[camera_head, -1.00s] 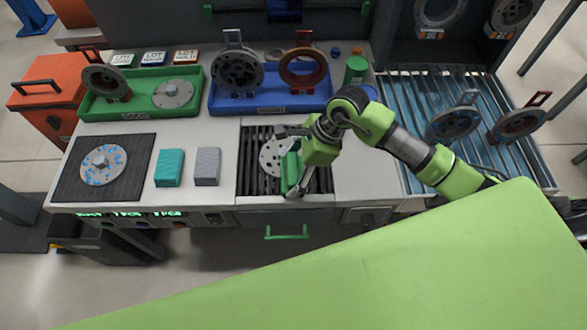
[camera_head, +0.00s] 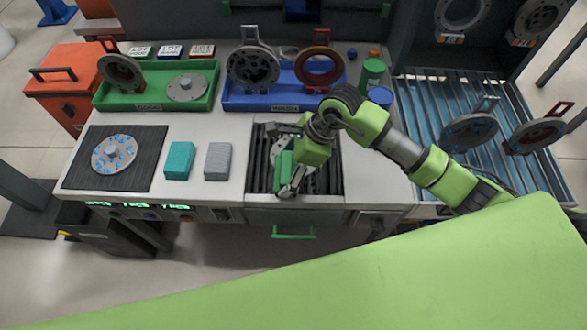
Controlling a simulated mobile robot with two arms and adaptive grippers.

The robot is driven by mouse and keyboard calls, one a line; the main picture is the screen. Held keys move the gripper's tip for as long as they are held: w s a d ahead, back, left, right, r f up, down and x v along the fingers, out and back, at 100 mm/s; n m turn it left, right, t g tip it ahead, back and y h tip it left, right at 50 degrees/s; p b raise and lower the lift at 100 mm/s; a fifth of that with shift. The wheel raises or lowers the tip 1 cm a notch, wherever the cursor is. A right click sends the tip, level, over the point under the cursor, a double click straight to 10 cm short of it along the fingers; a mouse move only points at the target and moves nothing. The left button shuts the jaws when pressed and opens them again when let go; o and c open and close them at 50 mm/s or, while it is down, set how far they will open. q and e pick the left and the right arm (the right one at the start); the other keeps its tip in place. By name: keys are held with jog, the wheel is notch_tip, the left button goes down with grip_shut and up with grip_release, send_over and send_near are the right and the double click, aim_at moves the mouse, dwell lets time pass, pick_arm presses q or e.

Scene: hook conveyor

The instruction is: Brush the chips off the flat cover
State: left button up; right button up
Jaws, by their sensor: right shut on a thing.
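My left gripper is not in view.
Left of the grate lie a grey block (camera_head: 218,161), a teal block (camera_head: 179,160) and a blue-specked disc (camera_head: 113,154) on a black mat (camera_head: 82,175). Behind stand a green tray (camera_head: 128,103) and a blue tray (camera_head: 290,102) with round parts. A slatted chute (camera_head: 425,115) is at right.

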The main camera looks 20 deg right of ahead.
jog(key=shift+s+d+b, duration=0.1)
jog(key=shift+s+d, duration=0.1)
jog(key=shift+d, duration=0.5)
jog(key=shift+s+d+b, duration=0.15)
jog(key=shift+s+d, duration=0.1)
jog(key=shift+d, duration=0.4)
jog(key=shift+s+d+b, duration=0.1)
jog(key=shift+s+d, duration=0.1)
jog(key=shift+d, duration=0.5)
jog(key=shift+w+a+b, duration=0.2)
jog(key=shift+a, duration=0.5)
jog(key=shift+w+a+b, duration=0.2)
jog(key=shift+w+a, duration=0.05)
jog(key=shift+a, duration=0.5)
jog(key=shift+w+a+b, duration=0.2)
jog(key=shift+a, duration=0.5)
jog(key=shift+r+p, duration=1.55)
jog(key=shift+r, duration=1.45)
